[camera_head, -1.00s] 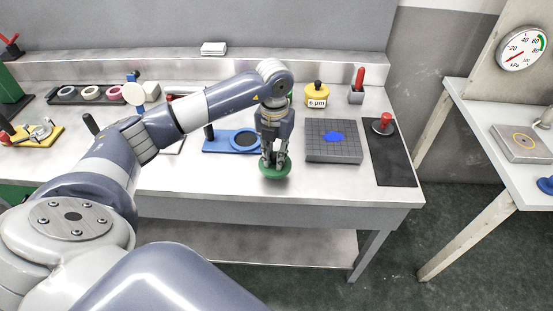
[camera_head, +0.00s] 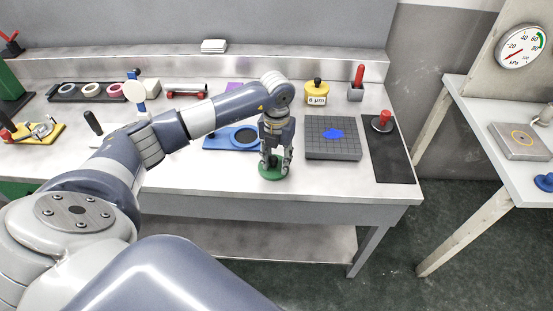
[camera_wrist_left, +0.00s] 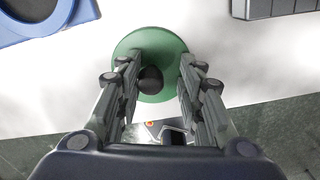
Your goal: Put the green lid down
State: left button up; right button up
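The green lid (camera_head: 272,174), a round disc with a dark knob, lies flat on the light bench top near the front edge. It also shows in the left wrist view (camera_wrist_left: 150,42), with its knob (camera_wrist_left: 150,79) between the fingers. My left gripper (camera_head: 275,161) is right above the lid, pointing down, with its fingers spread on either side of the knob. In the left wrist view my left gripper (camera_wrist_left: 160,68) shows gaps beside the knob, so it is open. My right gripper is not in view.
A blue plate with a ring (camera_head: 243,138) lies left of the lid. A grey grooved block (camera_head: 331,151) with a blue patch stands to the right, then a dark mat (camera_head: 393,160) with a red-knobbed piece (camera_head: 382,122). A yellow pot (camera_head: 317,92) stands behind.

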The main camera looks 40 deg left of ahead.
aim_at(277, 159)
pick_arm(q)
jog(key=shift+r, duration=0.1)
jog(key=shift+a+r, duration=0.1)
jog(key=shift+r, duration=0.2)
notch_tip(277, 159, up, 12)
jog(key=b, duration=0.1)
jog(key=shift+f+b, duration=0.25)
jog(key=shift+b, duration=0.1)
